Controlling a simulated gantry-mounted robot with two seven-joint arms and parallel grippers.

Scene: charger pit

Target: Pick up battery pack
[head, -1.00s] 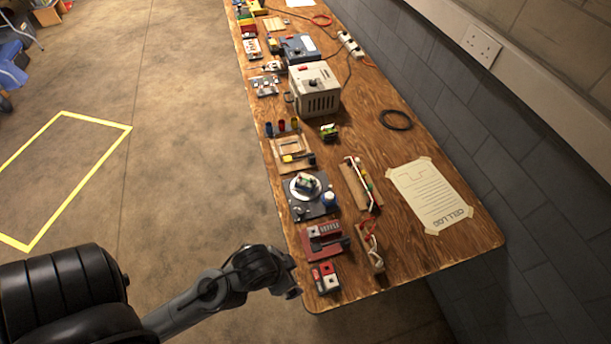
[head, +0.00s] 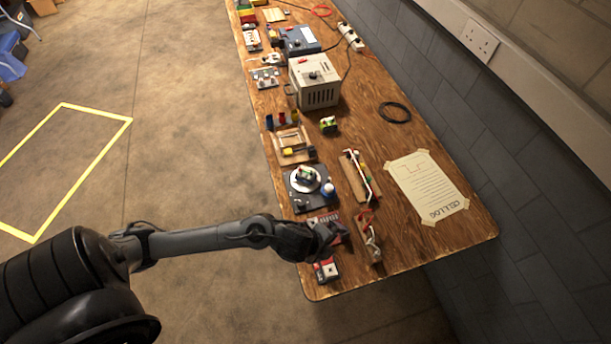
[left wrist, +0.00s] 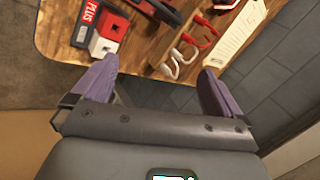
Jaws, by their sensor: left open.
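The frames do not show for certain which thing is the battery pack. A small green and yellow block (head: 328,125) lies on the bench in front of the beige box, and another small greenish piece (head: 306,174) sits on a white round plate. My left gripper (head: 338,238) is over the near end of the bench, partly covering a red ribbed device (head: 320,219). In the left wrist view my left gripper (left wrist: 157,88) has its purple fingers wide apart with nothing between them. A red, white and black block marked PLUS (left wrist: 106,28) lies beyond the left finger.
The wooden bench (head: 455,232) runs along a grey wall. A wooden strip with red and white leads (head: 374,247) lies right of the gripper. A beige box (head: 316,82) stands farther back. A taped paper (head: 428,187) and black ring (head: 395,112) lie toward the wall.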

